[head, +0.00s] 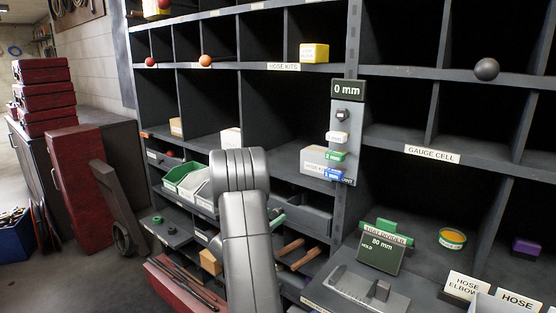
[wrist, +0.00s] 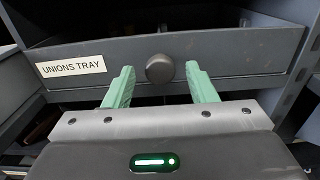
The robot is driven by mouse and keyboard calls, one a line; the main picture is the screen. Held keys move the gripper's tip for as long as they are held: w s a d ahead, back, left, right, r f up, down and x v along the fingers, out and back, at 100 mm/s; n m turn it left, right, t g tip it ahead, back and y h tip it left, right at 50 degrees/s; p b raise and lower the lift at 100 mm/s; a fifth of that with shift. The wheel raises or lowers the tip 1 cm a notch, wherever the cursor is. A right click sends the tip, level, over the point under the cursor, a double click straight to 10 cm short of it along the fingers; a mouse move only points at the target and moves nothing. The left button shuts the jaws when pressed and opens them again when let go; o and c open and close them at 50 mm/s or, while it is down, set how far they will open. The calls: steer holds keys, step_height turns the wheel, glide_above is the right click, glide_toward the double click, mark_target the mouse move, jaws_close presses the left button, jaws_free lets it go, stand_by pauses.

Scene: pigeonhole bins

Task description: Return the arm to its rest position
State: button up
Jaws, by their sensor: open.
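My gripper (wrist: 161,88) fills the lower part of the wrist view, its two pale green fingers spread wide with nothing between them. Just beyond the fingertips is a round grey knob (wrist: 159,68) on the front of a dark drawer (wrist: 225,55) labelled "UNIONS TRAY" (wrist: 71,66). The knob lies between the fingers in the picture; I cannot tell whether they touch it. In the head view my grey arm reaches down and forward toward the lower shelves, and most of my gripper is hidden behind it, with a bit of green finger (head: 277,220) showing.
Dark pigeonhole shelving (head: 330,73) fills the head view. Green and white bins (head: 186,178) sit left of my arm. A panel marked "0 mm" (head: 348,90) hangs on an upright, and an "80 mm" display (head: 381,253) stands at right. Red cases (head: 43,85) are far left.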

steer(key=shift+x, duration=0.8)
steer(key=shift+v, duration=0.9)
